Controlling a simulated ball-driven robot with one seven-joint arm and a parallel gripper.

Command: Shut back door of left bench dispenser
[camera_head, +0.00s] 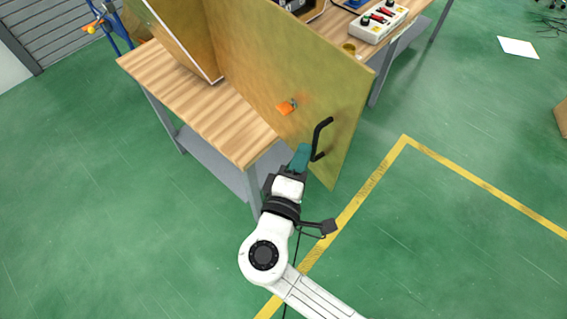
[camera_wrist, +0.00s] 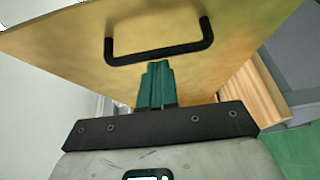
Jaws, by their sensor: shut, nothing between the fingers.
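The back door (camera_head: 290,85) is a large tan panel standing open, swung out past the bench's edge. A black bar handle (camera_head: 321,138) sits near its outer edge, with an orange latch piece (camera_head: 287,107) further in. The dispenser body (camera_head: 180,35) stands on the wooden bench top to the left. My gripper (camera_head: 302,155), with teal fingers, is shut and empty right beside the handle. In the wrist view the handle (camera_wrist: 160,53) runs across the door (camera_wrist: 85,40), just beyond my fingertips (camera_wrist: 158,66). I cannot tell whether they touch it.
The wooden bench top (camera_head: 200,95) has grey legs and a lower shelf (camera_head: 215,160). A white control box (camera_head: 377,22) with red and black parts stands on the bench behind the door.

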